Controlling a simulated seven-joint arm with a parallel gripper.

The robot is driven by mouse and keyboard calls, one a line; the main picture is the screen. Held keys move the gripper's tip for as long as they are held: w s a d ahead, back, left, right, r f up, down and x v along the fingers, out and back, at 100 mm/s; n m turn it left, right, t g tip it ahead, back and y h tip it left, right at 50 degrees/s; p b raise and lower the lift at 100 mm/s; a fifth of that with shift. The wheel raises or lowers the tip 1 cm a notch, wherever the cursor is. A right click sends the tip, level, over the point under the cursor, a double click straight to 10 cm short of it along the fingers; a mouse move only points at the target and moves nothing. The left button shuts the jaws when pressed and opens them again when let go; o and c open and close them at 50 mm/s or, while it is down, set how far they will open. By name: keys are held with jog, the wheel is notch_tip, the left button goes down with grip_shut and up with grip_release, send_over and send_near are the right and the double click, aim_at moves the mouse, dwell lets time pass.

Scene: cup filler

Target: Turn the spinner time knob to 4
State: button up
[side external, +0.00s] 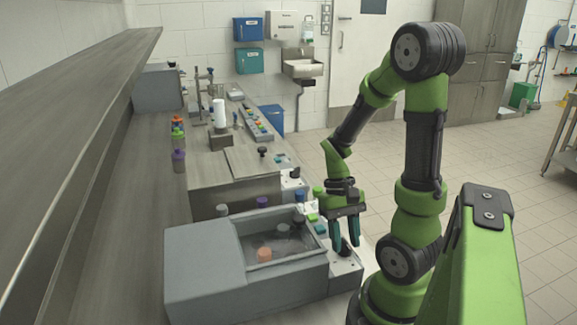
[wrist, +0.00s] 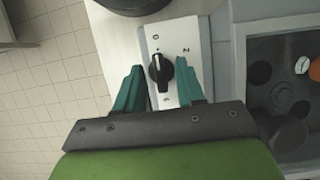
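The black knob (wrist: 160,73) sits on a white panel (wrist: 187,35) in the wrist view. Its white pointer line points up, roughly to the mark that looks like 0; a 2 is to the upper right and a small mark below is hard to read. My gripper (wrist: 160,88) is open, with one teal finger left of the knob and one right of it, with gaps visible.
A second station with another black knob (side external: 263,152) stands farther back. Open floor lies right of my arm.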

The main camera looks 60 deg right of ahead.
jog(key=shift+c, duration=0.3)
grip_shut()
jog(key=shift+m, duration=0.3)
jog(key=m+t, duration=0.1)
jog(key=m, duration=0.1)
jog(key=m+t+y, duration=0.1)
jog(key=m, duration=0.2)
jog(key=shift+s+d, duration=0.1)
jog(key=shift+s, duration=0.05)
jog(key=m+t, duration=0.1)
jog(key=m, duration=0.4)
jog(key=shift+s+t, duration=0.1)
jog(key=shift+t, duration=0.3)
jog(key=shift+m, duration=0.3)
